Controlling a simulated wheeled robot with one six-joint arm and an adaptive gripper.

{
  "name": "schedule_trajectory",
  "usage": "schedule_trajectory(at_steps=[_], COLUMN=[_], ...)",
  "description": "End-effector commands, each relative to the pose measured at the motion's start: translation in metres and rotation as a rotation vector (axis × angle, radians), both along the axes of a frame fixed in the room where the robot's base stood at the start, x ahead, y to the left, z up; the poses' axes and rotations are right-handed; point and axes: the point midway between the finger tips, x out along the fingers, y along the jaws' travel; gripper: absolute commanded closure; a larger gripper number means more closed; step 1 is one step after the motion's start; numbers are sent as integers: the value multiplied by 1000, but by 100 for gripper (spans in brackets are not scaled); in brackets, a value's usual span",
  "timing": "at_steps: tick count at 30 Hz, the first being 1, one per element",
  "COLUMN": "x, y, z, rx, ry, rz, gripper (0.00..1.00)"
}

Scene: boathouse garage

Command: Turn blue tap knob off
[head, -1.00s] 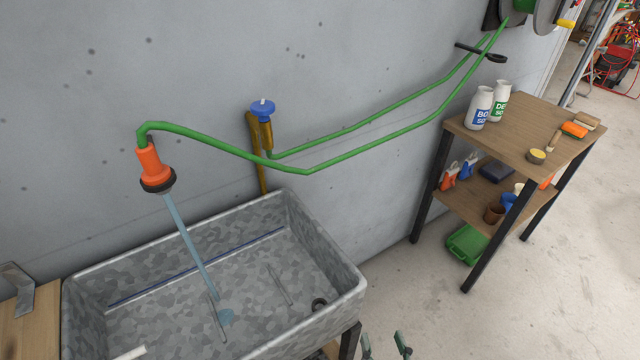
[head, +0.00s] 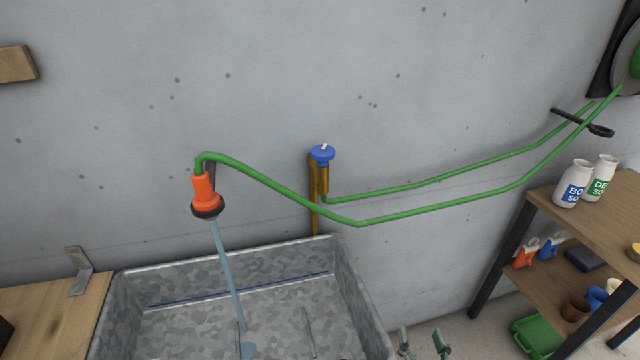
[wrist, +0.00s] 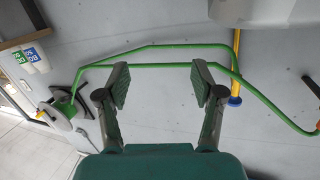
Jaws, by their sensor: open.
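The blue tap knob (head: 321,153) sits on top of a brass tap pipe (head: 323,182) against the grey wall. In the wrist view the blue knob (wrist: 235,101) shows at the end of the yellow pipe, right of my fingers. A green hose (head: 440,183) runs from the tap and the wall bracket to an orange nozzle (head: 204,187), which pours water into the metal sink (head: 360,290). My gripper (wrist: 158,85) is open and empty; its fingertips (head: 424,345) show at the bottom of the head view, low and right of the knob, apart from it.
A wooden shelf table (head: 600,218) with white bottles (head: 573,184) stands at the right. A wooden bench (head: 50,310) with a metal bracket is left of the sink. The hose crosses the wall just below the knob. The wall above the knob is clear.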

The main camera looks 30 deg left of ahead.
Motion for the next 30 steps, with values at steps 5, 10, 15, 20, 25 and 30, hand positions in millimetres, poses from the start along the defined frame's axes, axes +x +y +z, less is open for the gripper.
schedule_trajectory(at_steps=[5, 10, 15, 20, 25, 30], x=[26, 53, 73, 83, 83, 79], y=[35, 83, 134, 183, 223, 243], z=[31, 75, 131, 192, 249, 280], rx=[10, 17, 21, 21, 16, 11], ry=[-24, -54, -93, -136, -179, -203], rz=[70, 170, 281, 394, 495, 552], gripper=[33, 33, 33, 33, 33, 33])
